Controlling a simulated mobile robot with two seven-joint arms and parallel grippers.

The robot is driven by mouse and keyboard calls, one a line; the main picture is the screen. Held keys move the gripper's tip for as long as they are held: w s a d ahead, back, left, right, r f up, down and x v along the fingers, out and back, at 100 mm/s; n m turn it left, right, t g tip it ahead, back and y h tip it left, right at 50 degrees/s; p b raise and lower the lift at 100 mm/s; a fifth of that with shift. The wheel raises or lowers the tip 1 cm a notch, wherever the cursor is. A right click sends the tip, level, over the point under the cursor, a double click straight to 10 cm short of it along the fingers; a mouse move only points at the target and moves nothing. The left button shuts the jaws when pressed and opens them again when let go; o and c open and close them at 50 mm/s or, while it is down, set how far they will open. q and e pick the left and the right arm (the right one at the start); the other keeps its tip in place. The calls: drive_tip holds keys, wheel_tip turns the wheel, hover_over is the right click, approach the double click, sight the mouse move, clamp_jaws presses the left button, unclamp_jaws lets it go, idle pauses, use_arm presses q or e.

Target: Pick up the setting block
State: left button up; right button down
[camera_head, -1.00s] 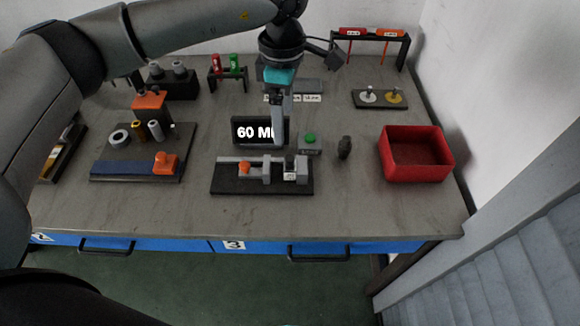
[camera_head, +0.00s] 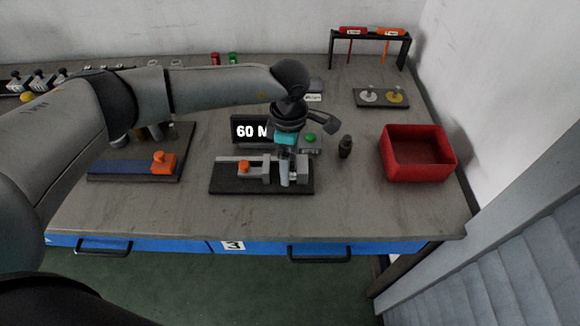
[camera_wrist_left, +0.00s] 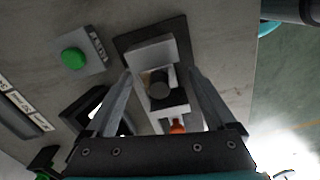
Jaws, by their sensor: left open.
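My left gripper (camera_head: 285,183) is over the black-based fixture (camera_head: 222,188) at the front middle of the table. In the left wrist view the gripper (camera_wrist_left: 160,74) is open. Its two fingers stand on either side of the fixture's grey blocks, with a dark round part (camera_wrist_left: 158,84) between them. One grey block (camera_wrist_left: 148,52) and an orange knob (camera_wrist_left: 178,126) also show there. The knob shows in the head view (camera_head: 244,167). I cannot tell for sure which piece is the setting block. Finger contact is not visible. My right gripper is not in view.
A display (camera_head: 247,130) stands behind the fixture, beside a green button (camera_head: 310,138). A dark upright piece (camera_head: 345,147) and a red bin (camera_head: 420,172) stand to the right. A plate with an orange block (camera_head: 163,163) lies left, partly under my arm. Bare table lies in front.

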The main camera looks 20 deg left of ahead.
use_arm(q)
drive_tip(key=shift+c, duration=0.2)
clamp_jaws()
idle(0.6)
